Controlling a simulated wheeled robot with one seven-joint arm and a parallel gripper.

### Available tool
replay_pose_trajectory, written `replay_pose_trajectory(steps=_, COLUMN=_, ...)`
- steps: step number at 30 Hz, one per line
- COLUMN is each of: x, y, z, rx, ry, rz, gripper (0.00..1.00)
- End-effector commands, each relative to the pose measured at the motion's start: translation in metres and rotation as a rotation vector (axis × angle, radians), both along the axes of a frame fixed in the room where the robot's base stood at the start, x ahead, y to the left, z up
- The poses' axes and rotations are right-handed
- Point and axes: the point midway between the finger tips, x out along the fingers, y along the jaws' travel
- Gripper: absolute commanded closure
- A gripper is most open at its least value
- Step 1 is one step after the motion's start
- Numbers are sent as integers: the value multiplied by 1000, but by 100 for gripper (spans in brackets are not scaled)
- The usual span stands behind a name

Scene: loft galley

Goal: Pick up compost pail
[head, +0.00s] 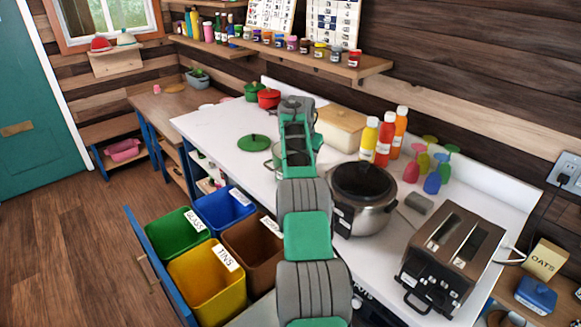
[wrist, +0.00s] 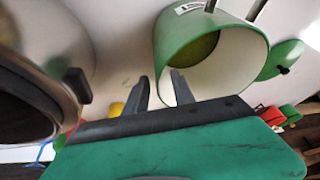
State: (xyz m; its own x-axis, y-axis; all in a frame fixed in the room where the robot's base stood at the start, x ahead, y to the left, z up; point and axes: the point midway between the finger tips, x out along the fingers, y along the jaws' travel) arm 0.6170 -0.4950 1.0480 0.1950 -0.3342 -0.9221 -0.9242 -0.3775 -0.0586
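The compost pail, green outside and pale inside, is open and stands on the white counter. In the wrist view the pail (wrist: 200,28) fills the top middle, with a white label on its side. In the head view the pail (head: 274,158) is mostly hidden behind my arm. A round green lid lies beside it in the head view (head: 254,143) and shows at right in the wrist view (wrist: 279,60). My gripper (wrist: 160,84) is open, its two fingers apart. One edge of the pail shows between the fingertips; I cannot tell whether they touch it. The fingertips are hidden in the head view.
A large steel pot (head: 362,199) stands right of my arm, with a toaster (head: 450,258) nearer. Sauce bottles (head: 384,142) and a bread box (head: 341,128) stand behind. An open drawer of sorting bins (head: 207,284) is at the front left. The counter left of the lid is mostly clear.

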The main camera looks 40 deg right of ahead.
Motion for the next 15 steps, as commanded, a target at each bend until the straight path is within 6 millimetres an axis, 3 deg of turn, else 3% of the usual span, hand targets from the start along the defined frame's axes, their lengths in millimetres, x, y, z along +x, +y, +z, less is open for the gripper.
replay_pose_trajectory(steps=6, x=7, y=-13, z=-28, rx=1, ry=2, rz=2, gripper=70)
replay_pose_trajectory(steps=13, x=8, y=-14, z=-32, rx=0, ry=0, rz=2, gripper=70)
replay_pose_trajectory(steps=15, x=8, y=-14, z=-32, rx=0, ry=0, rz=3, gripper=75)
